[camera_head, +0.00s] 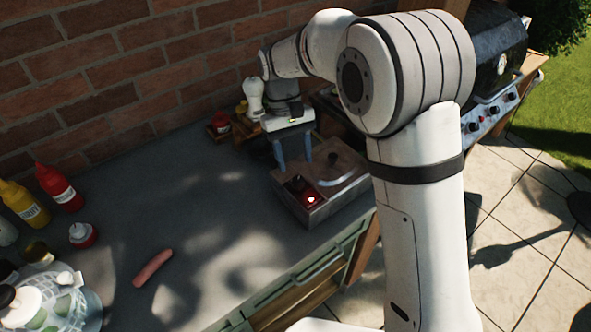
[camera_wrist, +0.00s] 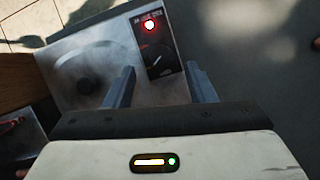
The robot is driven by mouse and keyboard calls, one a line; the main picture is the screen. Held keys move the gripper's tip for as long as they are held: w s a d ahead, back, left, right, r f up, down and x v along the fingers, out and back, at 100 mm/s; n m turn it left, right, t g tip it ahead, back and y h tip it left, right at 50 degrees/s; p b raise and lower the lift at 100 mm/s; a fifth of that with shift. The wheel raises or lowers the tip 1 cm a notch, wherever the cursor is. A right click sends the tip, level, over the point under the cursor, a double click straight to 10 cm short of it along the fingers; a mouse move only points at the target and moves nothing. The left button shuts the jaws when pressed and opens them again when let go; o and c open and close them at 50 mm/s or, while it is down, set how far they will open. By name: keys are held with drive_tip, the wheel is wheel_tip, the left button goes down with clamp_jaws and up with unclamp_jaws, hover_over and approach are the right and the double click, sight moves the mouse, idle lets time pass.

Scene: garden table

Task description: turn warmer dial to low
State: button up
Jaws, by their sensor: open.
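The warmer (camera_head: 345,195) is a metal box on the counter, with a round lid and dark lid knob (camera_wrist: 88,84). Its dark control panel carries a black dial (camera_wrist: 157,60) with a light pointer mark; the setting is too small to read. A red lamp (camera_head: 311,199) glows on the panel, and this lamp shows in the wrist view too (camera_wrist: 150,25). My gripper (camera_head: 293,163) is open and empty, pointing down above the warmer. In the wrist view my gripper (camera_wrist: 158,72) has one finger on each side of the dial; contact cannot be told.
A brick wall (camera_head: 120,75) stands behind the counter (camera_head: 190,230). A sausage (camera_head: 153,268), red bottle (camera_head: 60,187), yellow bottle (camera_head: 24,204) and covered plate (camera_head: 88,305) are at left. A black grill (camera_head: 490,60) stands at right.

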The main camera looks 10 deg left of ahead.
drive_tip(key=v, duration=0.2)
drive_tip(key=shift+w+a+r, duration=0.1)
drive_tip(key=shift+w+r, duration=0.05)
drive_tip(key=shift+r, duration=0.25)
drive_tip(key=s+d+r+m+t+y, duration=0.1)
drive_tip(key=s+d+r+m, duration=0.15)
drive_tip(key=d, duration=0.55)
drive_tip(key=s+d+r+m+t+y, duration=0.15)
drive_tip(key=d+r, duration=0.25)
drive_tip(key=d, duration=0.4)
drive_tip(key=s+d+f+m+t, duration=0.2)
drive_tip(key=s+d+m+t, duration=0.1)
drive_tip(key=s+d, duration=0.8)
drive_tip(key=shift+s+d+f+t, duration=0.25)
drive_tip(key=shift+s+t, duration=0.6)
drive_tip(key=shift+s, duration=0.25)
drive_tip(key=shift+c, duration=0.3)
